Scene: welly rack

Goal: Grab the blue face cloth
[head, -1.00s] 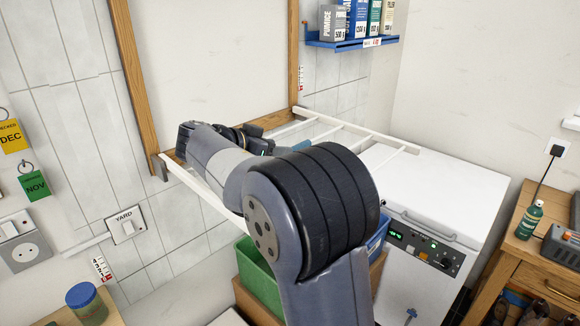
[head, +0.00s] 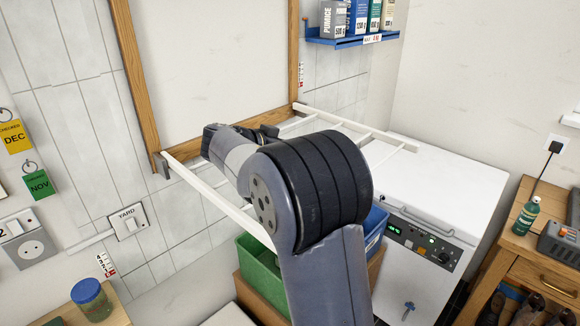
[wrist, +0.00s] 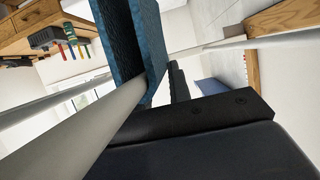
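The blue face cloth (wrist: 145,45) hangs folded over a white rail (wrist: 95,130) in the wrist view, with its two layers on either side of the rail. My gripper (wrist: 180,85) shows there as dark parts close beside the cloth. I cannot tell whether the cloth is between the fingers or whether they touch it. In the head view my gripper (head: 262,133) is by the drying rack (head: 350,125), mostly hidden behind my own arm. The cloth is hidden in the head view.
The white rack folds out from a wooden wall frame (head: 133,85). A green crate (head: 258,268) and a blue crate (head: 376,225) stand below it. A white machine (head: 440,190) stands to the right, and a blue shelf (head: 340,43) with boxes hangs above.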

